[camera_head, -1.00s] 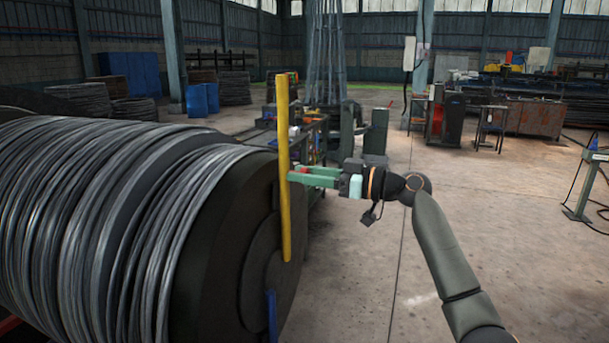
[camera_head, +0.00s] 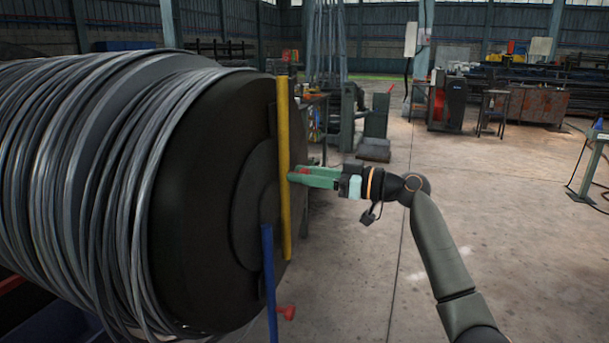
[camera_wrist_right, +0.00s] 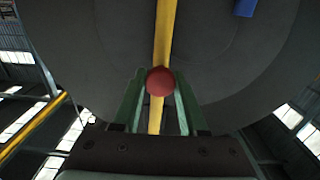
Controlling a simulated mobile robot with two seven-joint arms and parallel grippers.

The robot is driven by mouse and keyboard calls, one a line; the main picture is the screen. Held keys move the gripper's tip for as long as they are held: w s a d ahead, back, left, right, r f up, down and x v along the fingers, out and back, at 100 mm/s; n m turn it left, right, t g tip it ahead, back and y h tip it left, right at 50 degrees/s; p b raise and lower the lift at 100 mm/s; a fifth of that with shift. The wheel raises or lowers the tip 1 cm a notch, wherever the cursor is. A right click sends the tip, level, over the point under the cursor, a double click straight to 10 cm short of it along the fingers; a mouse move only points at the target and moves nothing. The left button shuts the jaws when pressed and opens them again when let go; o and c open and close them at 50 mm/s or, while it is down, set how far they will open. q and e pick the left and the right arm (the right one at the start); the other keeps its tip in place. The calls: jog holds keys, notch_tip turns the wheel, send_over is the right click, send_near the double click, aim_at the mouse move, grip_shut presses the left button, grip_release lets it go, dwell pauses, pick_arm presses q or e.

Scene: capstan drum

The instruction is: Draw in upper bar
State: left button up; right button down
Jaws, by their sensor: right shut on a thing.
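The yellow upper bar (camera_head: 284,170) stands upright in front of the dark end face of the drum (camera_head: 205,200); its top is near the drum's upper rim. My right gripper (camera_head: 302,177) comes from the right, its green fingers shut on the bar's red knob. In the right wrist view the red knob (camera_wrist_right: 160,81) sits between the fingers, with the yellow bar (camera_wrist_right: 165,35) behind it. Whether the bar touches the face cannot be told. My left gripper is not in view.
A blue bar (camera_head: 269,280) with a red knob (camera_head: 287,312) hangs lower on the drum face; its end also shows in the wrist view (camera_wrist_right: 245,8). Grey wire coils (camera_head: 90,170) wrap the drum at left. The concrete floor (camera_head: 500,240) at right is mostly open.

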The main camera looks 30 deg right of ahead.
jog(key=shift+a+f, duration=0.1)
jog(key=shift+f, duration=0.35)
jog(key=c, duration=0.9)
grip_release()
jog(key=o, duration=0.4)
jog(key=shift+r, duration=0.15)
jog(key=b+v, duration=0.1)
jog(key=v, duration=1.1)
jog(key=shift+s+d+b, duration=0.25)
jog(key=shift+b, duration=0.05)
